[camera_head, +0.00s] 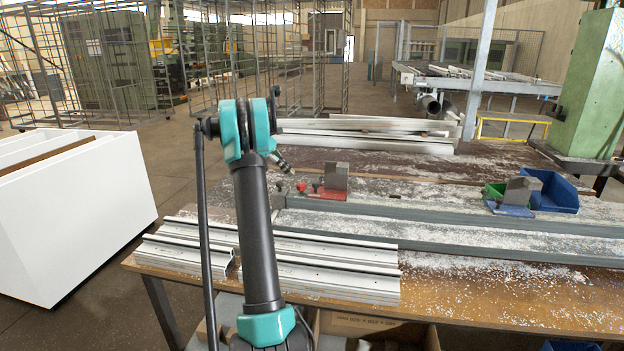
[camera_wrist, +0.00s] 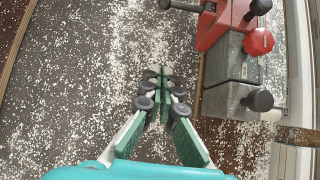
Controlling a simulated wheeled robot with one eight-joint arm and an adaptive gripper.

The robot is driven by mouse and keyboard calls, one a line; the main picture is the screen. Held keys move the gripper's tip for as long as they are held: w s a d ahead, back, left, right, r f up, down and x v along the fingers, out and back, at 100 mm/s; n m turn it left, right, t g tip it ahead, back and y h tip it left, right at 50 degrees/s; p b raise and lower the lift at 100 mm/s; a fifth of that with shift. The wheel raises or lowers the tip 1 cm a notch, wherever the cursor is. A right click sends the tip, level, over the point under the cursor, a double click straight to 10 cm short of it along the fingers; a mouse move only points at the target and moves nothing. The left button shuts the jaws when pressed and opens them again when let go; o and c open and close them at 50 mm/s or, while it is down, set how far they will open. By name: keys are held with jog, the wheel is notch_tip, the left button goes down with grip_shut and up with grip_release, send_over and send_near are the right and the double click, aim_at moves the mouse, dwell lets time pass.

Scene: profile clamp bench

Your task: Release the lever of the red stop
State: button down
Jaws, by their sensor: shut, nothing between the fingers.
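The red stop (camera_head: 333,194) sits on the grey rail of the bench, with a grey metal block (camera_head: 336,177) on it. In the wrist view, the red stop (camera_wrist: 228,22) is at the top right, with the grey block (camera_wrist: 228,68) below it. A dark bar (camera_wrist: 182,5) reaches left from the red part, partly cut off by the frame; I cannot tell for certain whether it is the lever. A red knob (camera_wrist: 258,41) and a black knob (camera_wrist: 262,100) are on the right. My gripper (camera_wrist: 161,80) is shut and empty, left of the block and apart from it.
A second stop with a blue base (camera_head: 510,208) and grey block stands further right, beside green and blue bins (camera_head: 555,190). White profiles (camera_head: 330,268) lie at the bench's front left, more (camera_head: 370,134) behind. Pale chips cover the bench.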

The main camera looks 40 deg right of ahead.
aim_at(320, 182)
jog(key=shift+s+d+r+g, duration=0.15)
jog(key=shift+d+g, duration=0.15)
jog(key=shift+d, duration=0.6)
jog(key=x, duration=1)
jog(key=shift+s+f, duration=0.1)
jog(key=shift+f, duration=0.15)
jog(key=shift+s+d+r, duration=0.15)
jog(key=shift+s+r, duration=0.05)
jog(key=shift+r, duration=0.45)
jog(key=shift+s+d+r, duration=0.15)
jog(key=shift+s+r, duration=0.05)
jog(key=shift+r, duration=0.45)
jog(key=shift+s+d+r, duration=0.2)
jog(key=shift+s+r, duration=0.05)
jog(key=shift+r, duration=0.4)
